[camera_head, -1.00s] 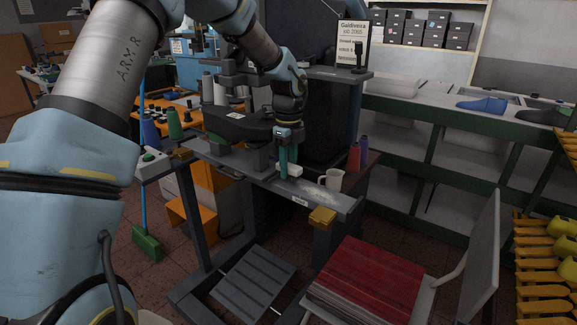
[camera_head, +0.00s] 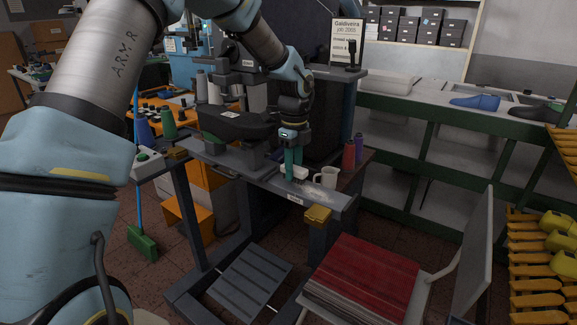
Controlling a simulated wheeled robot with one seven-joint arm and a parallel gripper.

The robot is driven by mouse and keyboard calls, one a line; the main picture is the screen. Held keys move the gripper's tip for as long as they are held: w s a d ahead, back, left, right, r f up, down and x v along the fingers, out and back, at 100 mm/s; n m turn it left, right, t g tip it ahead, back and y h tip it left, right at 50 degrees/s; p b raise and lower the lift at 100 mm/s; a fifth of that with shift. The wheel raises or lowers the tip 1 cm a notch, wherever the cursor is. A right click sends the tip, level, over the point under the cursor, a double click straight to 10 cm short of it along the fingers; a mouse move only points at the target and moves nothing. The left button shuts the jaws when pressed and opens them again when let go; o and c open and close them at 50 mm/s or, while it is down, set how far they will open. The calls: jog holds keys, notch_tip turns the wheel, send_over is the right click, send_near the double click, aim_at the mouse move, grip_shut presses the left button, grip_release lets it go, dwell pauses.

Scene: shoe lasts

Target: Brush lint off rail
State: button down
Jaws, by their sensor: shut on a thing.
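My gripper (camera_head: 293,170) points down over the front of the grey machine table, with its teal fingers close together. It is shut on a small white block-like thing (camera_head: 302,172), likely the brush; the fingers hide part of it. The block is at or just above the table surface; I cannot tell if it touches. The grey rail (camera_head: 270,185) runs along the table's front edge and bears a small white label. A pale, speckled patch of lint (camera_head: 320,192) lies on it, right of and nearer than my gripper.
A white mug (camera_head: 326,177) stands just right of my gripper, behind the lint. Red and purple thread cones (camera_head: 349,155) stand farther right. The sewing machine (camera_head: 235,125) is close on the left. A yellow box (camera_head: 318,215) sits at the rail's right front.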

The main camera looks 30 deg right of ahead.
jog(key=shift+s+d+f, duration=0.2)
jog(key=shift+s+d, duration=0.9)
jog(key=shift+s, duration=0.85)
jog(key=shift+s+d+f, duration=0.2)
jog(key=shift+s+d, duration=0.85)
jog(key=shift+s, duration=0.9)
jog(key=shift+s+d+f, duration=0.2)
jog(key=shift+s+d, duration=0.9)
jog(key=shift+s, duration=0.85)
jog(key=shift+s+r+p, duration=0.1)
jog(key=shift+r+p, duration=0.05)
jog(key=shift+p, duration=0.25)
